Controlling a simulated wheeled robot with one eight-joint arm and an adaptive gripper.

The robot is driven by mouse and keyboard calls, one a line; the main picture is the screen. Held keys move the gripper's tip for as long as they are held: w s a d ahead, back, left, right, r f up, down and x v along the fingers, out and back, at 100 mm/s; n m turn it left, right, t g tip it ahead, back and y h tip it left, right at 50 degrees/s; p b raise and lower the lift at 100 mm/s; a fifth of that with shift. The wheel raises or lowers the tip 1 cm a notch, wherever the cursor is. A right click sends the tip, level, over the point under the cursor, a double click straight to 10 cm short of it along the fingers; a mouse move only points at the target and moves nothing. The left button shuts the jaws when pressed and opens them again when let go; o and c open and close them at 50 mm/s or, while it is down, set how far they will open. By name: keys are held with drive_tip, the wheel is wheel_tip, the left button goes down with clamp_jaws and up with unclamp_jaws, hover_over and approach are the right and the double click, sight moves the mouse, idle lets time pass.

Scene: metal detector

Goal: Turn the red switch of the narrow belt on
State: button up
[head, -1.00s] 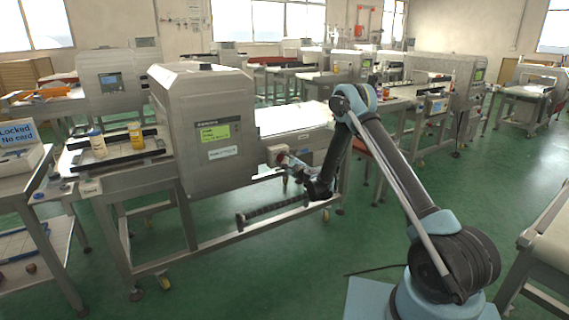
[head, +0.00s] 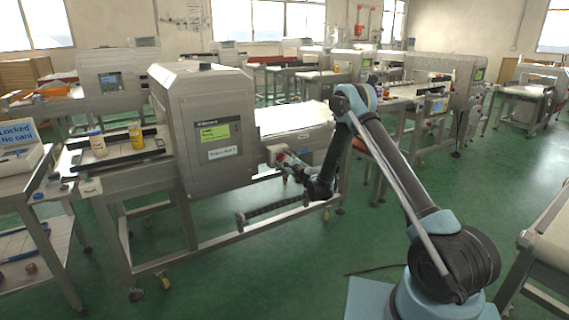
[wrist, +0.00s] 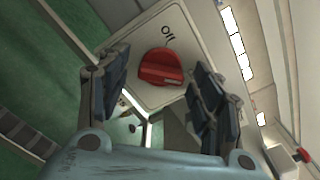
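The red switch (wrist: 160,67) is a round red knob with a raised grip bar, on a pale square plate with black markings beside it. My gripper (wrist: 162,72) is open, with one dark finger on each side of the knob in the wrist view. Gaps show between the fingers and the knob, and I cannot tell how deep the fingertips reach. In the head view my gripper (head: 291,164) is at the switch box on the side of the near metal detector's belt frame. The knob is small and partly hidden there.
The metal detector housing (head: 208,130) stands left of my gripper, with a belt (head: 293,118) running behind it. Bottles (head: 135,135) stand on its left end. A second red knob (wrist: 302,155) shows at the wrist view's lower right. Green floor (head: 290,265) is open in front.

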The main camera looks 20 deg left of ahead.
drive_tip(key=v, duration=0.7)
drive_tip(key=shift+d, duration=0.2)
drive_tip(key=shift+s, duration=0.1)
drive_tip(key=s+d+r+n+g+h, duration=0.1)
drive_tip(key=s+d+r+n+g, duration=0.15)
drive_tip(key=d+r+n, duration=0.55)
drive_tip(key=s+d+r+n+g+h, duration=0.1)
drive_tip(key=s+d+r, duration=0.3)
drive_tip(key=d+r, duration=0.55)
drive_tip(key=s+d+r+n+g+h, duration=0.1)
drive_tip(key=s+d+r+n, duration=0.2)
drive_tip(key=s+d+r, duration=0.25)
drive_tip(key=s+d+f+n+g+h, duration=0.1)
drive_tip(key=s+d+f+n+h, duration=0.1)
drive_tip(key=s+d, duration=0.8)
drive_tip(key=s+d+f+n+g+h, duration=0.1)
drive_tip(key=s+d+f+h, duration=0.4)
drive_tip(key=s+d, duration=0.6)
drive_tip(key=s+d+f+n+g+h, duration=0.2)
drive_tip(key=s+d, duration=0.9)
drive_tip(key=s, duration=0.6)
drive_tip(key=shift+s+f+n+g+h, duration=0.35)
drive_tip(key=shift+f+g+h, duration=0.2)
drive_tip(key=shift+f+h, duration=0.35)
